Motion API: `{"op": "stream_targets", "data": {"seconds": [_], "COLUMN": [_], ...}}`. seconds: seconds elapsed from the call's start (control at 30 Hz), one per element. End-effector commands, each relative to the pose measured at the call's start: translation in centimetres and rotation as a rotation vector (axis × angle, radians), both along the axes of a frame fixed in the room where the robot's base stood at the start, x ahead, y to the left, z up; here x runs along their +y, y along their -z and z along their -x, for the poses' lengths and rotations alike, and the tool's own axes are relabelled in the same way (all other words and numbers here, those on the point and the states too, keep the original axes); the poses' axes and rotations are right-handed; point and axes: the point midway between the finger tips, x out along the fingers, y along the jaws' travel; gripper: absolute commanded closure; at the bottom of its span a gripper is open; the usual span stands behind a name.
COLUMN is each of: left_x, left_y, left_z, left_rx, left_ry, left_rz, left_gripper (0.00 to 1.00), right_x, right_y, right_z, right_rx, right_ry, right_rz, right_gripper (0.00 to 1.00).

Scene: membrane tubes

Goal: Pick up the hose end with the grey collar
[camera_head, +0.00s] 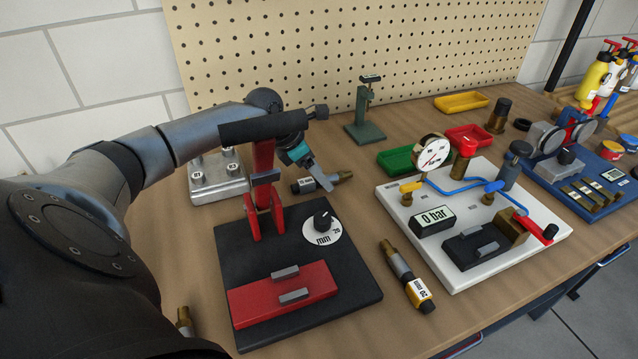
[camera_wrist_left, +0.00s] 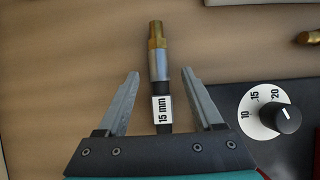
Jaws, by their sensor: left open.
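A hose end (camera_head: 340,177) with a brass tip lies on the bench beside the black press base, partly hidden behind my left gripper (camera_head: 320,180). In the left wrist view the hose end (camera_wrist_left: 160,66) shows a brass tip, a grey collar and a black body with a white "15 mm" label. My left gripper (camera_wrist_left: 160,76) is open, its fingers on either side of the hose end, with gaps to both. Another hose end (camera_head: 404,272), labelled 20 mm, lies to the front right; its collar also looks grey. My right gripper is not in view.
The black base (camera_head: 350,265) with a red press and a mm dial (camera_head: 322,229) stands close in front of the gripper. A white board (camera_head: 470,275) with gauge and valves is to the right. A green stand (camera_head: 364,125) stands behind. A brass tip (camera_head: 184,318) shows at front left.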

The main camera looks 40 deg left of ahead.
Motion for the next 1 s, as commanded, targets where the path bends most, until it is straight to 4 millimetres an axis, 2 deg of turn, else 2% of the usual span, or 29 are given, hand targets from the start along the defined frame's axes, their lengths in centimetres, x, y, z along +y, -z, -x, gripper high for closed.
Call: {"op": "stream_targets", "data": {"seconds": [0.27, 0.83, 1.0], "left_x": [0.00, -0.01, -0.01], "left_y": [0.12, 0.12, 0.12], "left_z": [-0.10, -0.08, -0.08], "left_rx": [0.000, 0.000, 0.000], "left_ry": [0.000, 0.000, 0.000], "left_rz": [-0.001, -0.001, -0.001], "left_gripper": [0.34, 0.98, 1.00], "right_x": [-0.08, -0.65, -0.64], "right_y": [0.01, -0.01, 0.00], "right_z": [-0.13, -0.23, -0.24], "right_rx": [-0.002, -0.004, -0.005], "right_ry": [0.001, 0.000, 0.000], "right_rz": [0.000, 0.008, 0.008], "right_gripper": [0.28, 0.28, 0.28]}}
